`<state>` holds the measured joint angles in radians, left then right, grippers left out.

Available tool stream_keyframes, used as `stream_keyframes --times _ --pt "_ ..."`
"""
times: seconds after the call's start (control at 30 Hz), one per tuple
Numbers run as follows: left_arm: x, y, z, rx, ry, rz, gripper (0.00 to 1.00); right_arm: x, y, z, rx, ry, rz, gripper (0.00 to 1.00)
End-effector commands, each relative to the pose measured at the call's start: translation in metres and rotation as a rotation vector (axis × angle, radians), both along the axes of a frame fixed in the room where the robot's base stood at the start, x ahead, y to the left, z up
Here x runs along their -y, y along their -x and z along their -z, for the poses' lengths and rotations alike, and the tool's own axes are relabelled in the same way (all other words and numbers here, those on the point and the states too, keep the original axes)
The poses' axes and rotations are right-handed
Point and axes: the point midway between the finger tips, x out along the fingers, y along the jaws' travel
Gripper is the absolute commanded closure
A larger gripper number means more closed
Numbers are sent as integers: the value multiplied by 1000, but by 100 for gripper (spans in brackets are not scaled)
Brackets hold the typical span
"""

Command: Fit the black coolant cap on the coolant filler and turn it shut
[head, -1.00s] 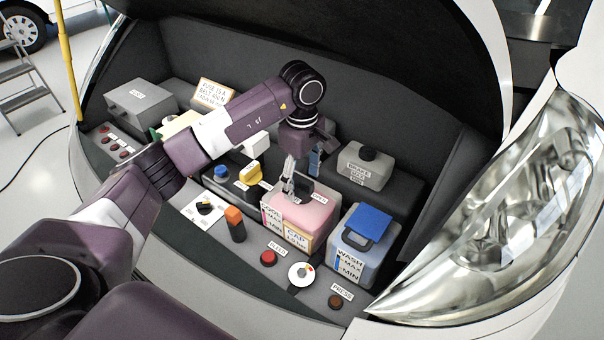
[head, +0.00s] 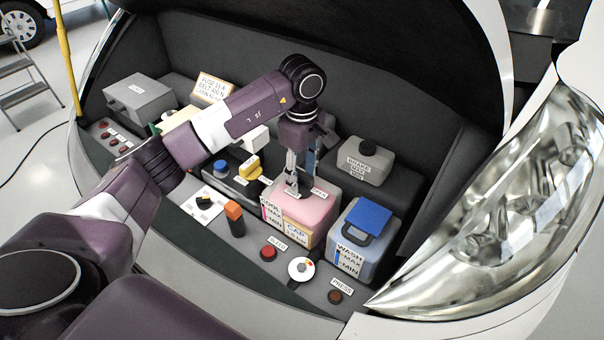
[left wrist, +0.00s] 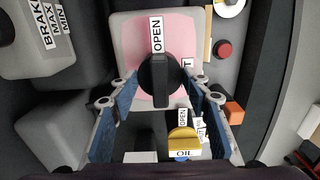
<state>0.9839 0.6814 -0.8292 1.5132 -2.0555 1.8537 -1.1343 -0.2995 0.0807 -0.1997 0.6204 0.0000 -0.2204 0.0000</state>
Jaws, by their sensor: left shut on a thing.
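The black coolant cap (left wrist: 160,82) with its raised bar is between the blue-padded fingers of my left gripper (left wrist: 162,92) in the left wrist view. My left gripper (head: 303,184) points down over the pink-topped coolant tank (head: 318,209) in the head view and is shut on the cap. The cap is at the tank's top, beside an OPEN label (left wrist: 156,34). A second label is partly covered by the cap. The filler is hidden under the cap, so I cannot tell how it is seated. My right gripper is not in view.
The washer tank with a blue lid (head: 369,218) stands right of the coolant tank. The brake fluid tank (head: 361,167) is behind. The yellow oil cap (left wrist: 184,140) and an orange-topped post (head: 235,219) are close on the left. A red button (head: 268,253) is in front.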

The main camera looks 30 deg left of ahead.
Motion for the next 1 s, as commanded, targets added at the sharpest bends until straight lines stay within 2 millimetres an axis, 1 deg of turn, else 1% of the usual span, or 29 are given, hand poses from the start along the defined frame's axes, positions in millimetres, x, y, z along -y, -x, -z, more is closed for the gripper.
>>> stream_keyframes --times 0.2,0.6,0.7,0.8,1.0 --pt "-1 -1 3 2 -3 150 100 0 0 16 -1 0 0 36" --pt "-1 0 3 1 -1 492 100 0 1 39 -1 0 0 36" --pt "0 0 1 1 -1 561 100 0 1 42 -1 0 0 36" --pt "0 0 1 0 1 595 100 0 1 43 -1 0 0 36" --pt "0 0 0 -1 1 599 100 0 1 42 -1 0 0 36"
